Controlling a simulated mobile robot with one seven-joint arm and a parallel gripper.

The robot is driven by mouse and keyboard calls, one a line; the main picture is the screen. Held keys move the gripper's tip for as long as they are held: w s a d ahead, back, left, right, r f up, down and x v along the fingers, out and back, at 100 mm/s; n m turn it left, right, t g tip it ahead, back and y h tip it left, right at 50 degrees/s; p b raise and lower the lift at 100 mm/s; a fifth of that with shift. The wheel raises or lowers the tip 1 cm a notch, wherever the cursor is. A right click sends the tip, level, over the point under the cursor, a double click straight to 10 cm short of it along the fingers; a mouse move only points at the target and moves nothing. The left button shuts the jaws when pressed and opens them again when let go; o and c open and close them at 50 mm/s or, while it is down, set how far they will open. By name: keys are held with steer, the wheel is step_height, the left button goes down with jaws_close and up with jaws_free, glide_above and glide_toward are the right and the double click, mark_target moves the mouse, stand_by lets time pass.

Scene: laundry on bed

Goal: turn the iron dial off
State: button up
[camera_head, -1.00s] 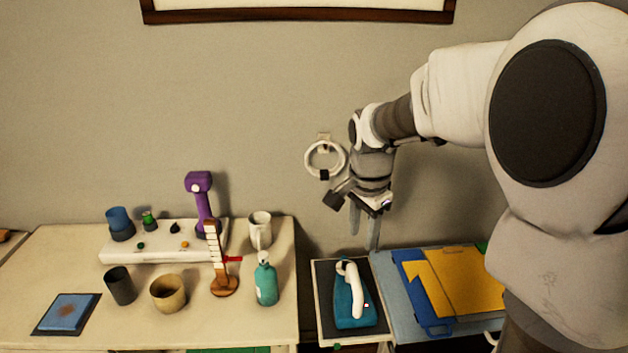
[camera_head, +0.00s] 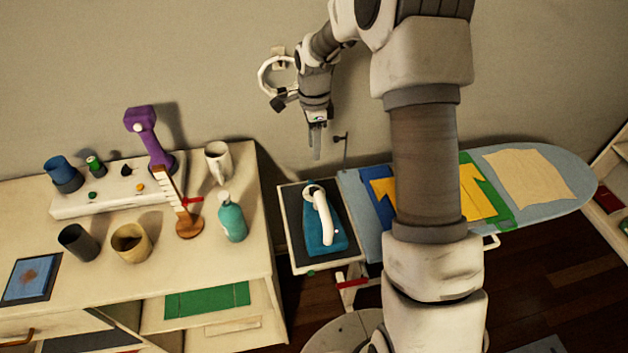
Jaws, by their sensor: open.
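The iron (camera_head: 328,233) has a teal body and a white handle. It lies on a dark rest panel (camera_head: 295,225) at the left end of the ironing board. Its dial is too small to make out for certain. My gripper (camera_head: 316,152) is above and behind the iron, near the wall, pointing down. It holds nothing that I can see and does not touch the iron. Its fingers are seen nearly edge-on.
The ironing board (camera_head: 573,183) carries folded blue, yellow and green cloths. A dresser (camera_head: 100,285) at left holds cups, a teal bottle (camera_head: 232,218), a wooden stand (camera_head: 188,222) and a purple device (camera_head: 150,140). A white ring (camera_head: 262,78) hangs on the wall behind my gripper.

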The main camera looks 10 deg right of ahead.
mark_target(314, 188)
step_height(314, 188, down, 15)
steer(key=shift+r+p, duration=0.1)
steer(key=shift+p, duration=0.8)
jaws_close()
